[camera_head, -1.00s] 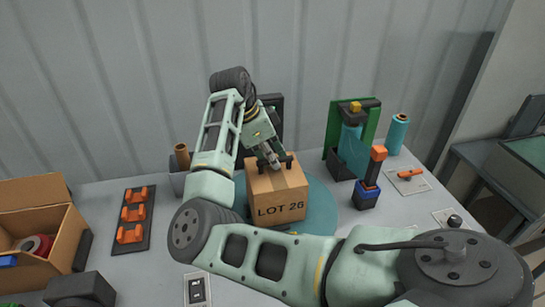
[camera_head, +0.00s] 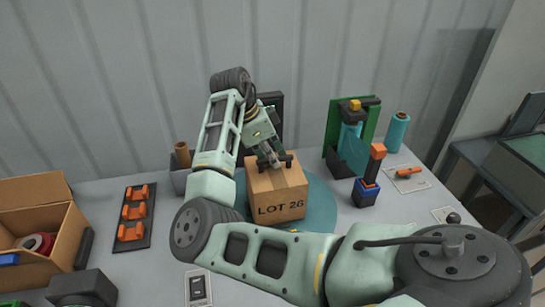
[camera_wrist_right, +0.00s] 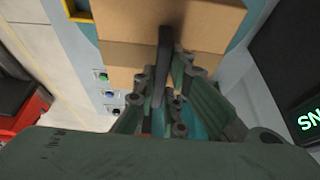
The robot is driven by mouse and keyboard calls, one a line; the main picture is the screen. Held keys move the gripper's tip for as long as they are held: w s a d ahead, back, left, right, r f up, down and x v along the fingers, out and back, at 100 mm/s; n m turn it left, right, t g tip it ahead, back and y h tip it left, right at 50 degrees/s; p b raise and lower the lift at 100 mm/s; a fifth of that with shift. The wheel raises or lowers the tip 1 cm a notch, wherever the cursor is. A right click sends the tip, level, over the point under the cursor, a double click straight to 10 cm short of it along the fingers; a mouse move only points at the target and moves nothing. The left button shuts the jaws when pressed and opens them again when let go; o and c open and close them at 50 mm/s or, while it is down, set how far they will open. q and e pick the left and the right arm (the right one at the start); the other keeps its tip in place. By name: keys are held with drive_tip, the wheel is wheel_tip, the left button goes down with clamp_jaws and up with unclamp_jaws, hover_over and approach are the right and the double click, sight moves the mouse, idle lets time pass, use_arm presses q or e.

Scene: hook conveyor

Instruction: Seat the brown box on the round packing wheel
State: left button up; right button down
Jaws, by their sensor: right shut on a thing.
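The brown box (camera_head: 277,190), marked "LOT 26", stands upright over the round teal packing wheel (camera_head: 321,210). The wheel shows at the box's right and front; whether the box's underside touches it I cannot tell. My right gripper (camera_head: 271,163) is at the top of the box, shut on it. In the right wrist view the box (camera_wrist_right: 125,55) fills the upper middle, with the gripper's fingers (camera_wrist_right: 167,75) against it. My left gripper is not in view; a dark part at the lower left edge may be my left arm.
An orange-handled blue and black tool (camera_head: 369,180) stands right of the wheel, before a green-backed stand (camera_head: 340,130) and a teal roll (camera_head: 396,132). Left are a rack with orange clips (camera_head: 133,215) and an open carton (camera_head: 60,235) holding tape. The table's front middle is partly hidden by my right arm.

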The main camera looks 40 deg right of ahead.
idle(0.3)
drive_tip(key=c, duration=1.7)
unclamp_jaws()
drive_tip(key=shift+c, duration=0.2)
drive_tip(key=shift+f, duration=0.15)
drive_tip(key=v, duration=1.2)
